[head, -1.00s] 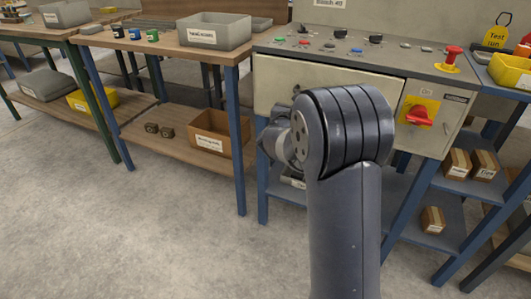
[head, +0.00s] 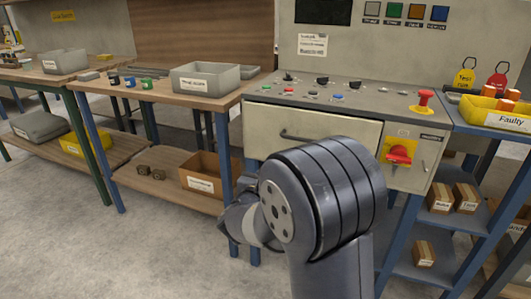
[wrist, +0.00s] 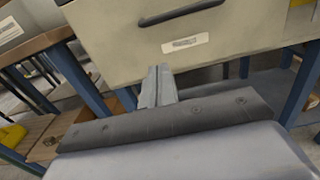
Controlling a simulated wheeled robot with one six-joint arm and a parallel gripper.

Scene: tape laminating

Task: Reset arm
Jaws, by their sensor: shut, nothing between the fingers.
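My gripper (wrist: 158,88) shows in the wrist view with its two fingers together and nothing between them. It points toward the beige drawer front (wrist: 205,40) of the control bench, below the drawer's dark handle; I cannot tell the gap. In the head view my arm stands in front of the bench and hides the lower part of the drawer (head: 310,128). My gripper's fingers are hidden behind the arm in the head view.
A control panel with buttons (head: 335,92) and a red emergency knob (head: 424,101) tops the bench. A red rotary switch (head: 399,155) is beside the drawer. A grey bin (head: 205,79) stands on the left table, a yellow "Faulty" bin (head: 490,112) at right. Floor at left is clear.

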